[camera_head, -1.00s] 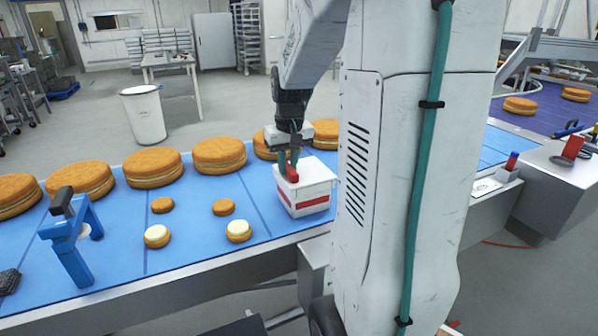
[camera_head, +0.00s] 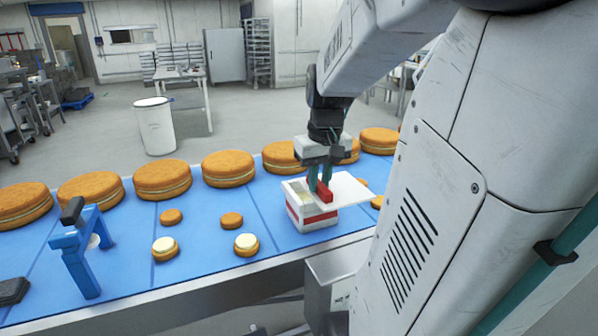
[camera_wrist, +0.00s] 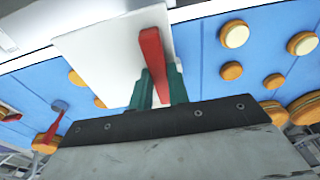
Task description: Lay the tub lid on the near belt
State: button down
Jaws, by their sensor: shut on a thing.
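The white tub lid (camera_head: 348,191) has a red handle (camera_head: 320,190) on top. My gripper (camera_head: 320,186) is shut on this handle. The lid is shifted to the right of the white tub (camera_head: 309,214) with a red band, so part of the tub's open top shows at the left. The lid overhangs the tub on the right; I cannot tell whether it still touches the rim. In the wrist view the lid (camera_wrist: 112,60) and its red handle (camera_wrist: 153,60) are between my green fingers (camera_wrist: 158,85). The tub stands on the blue near belt (camera_head: 205,257).
Large round cakes (camera_head: 162,179) stand in a row along the belt's far side. Several small cakes (camera_head: 246,245) lie left of the tub. A blue stand (camera_head: 82,245) is at the left. Bare belt lies between the small cakes and the tub.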

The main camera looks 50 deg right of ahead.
aim_at(333, 204)
jog(key=s, duration=0.1)
jog(key=s+a, duration=0.1)
jog(key=s, duration=0.3)
jog(key=shift+s+a+r, duration=0.15)
jog(key=shift+a+r, duration=0.2)
jog(key=shift+a, duration=0.05)
jog(key=shift+s+r, duration=0.1)
jog(key=shift+r, duration=2.3)
jog(key=shift+s, duration=0.1)
